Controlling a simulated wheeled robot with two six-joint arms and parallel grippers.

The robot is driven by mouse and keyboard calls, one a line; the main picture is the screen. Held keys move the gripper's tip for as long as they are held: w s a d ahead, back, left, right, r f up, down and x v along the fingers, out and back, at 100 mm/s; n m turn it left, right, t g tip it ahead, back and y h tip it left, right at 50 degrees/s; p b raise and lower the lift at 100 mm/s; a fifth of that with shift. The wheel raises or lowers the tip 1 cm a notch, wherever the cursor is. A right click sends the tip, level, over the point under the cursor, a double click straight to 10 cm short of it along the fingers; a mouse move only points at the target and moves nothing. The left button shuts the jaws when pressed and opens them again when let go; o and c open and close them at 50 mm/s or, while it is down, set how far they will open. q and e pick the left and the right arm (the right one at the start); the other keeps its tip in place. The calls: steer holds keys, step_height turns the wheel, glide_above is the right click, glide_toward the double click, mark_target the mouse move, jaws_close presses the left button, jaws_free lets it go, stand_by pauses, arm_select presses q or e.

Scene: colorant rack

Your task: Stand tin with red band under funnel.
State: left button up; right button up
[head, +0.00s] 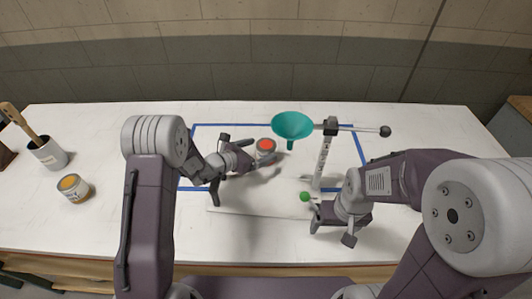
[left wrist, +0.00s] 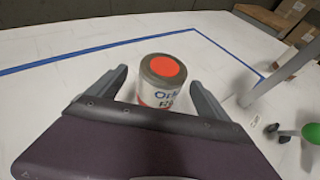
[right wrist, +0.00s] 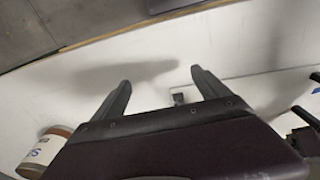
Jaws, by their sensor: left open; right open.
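The tin with a red lid spot (head: 265,146) stands upright on the white table, left of and behind the funnel's spout; its red band shows low on its side in the left wrist view (left wrist: 160,92). My left gripper (head: 262,158) is open, with one finger on each side of this tin, not closed on it. The teal funnel (head: 292,124) hangs from a clamp on a pale stand post (head: 322,160), above and to the right of the tin. My right gripper (head: 332,232) is open and empty, low over the table in front of the post.
A tin with an orange lid spot (head: 72,185) and a cup holding a brush (head: 48,153) stand at the far left. Blue tape (head: 225,125) outlines the work area. The table between the left tins and my left arm is clear.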

mark_target(271, 147)
arm_select(q)
steer(key=x, duration=0.6)
steer(key=shift+w+d+f, duration=0.15)
steer(key=shift+d, duration=0.2)
steer(key=c, duration=1.6)
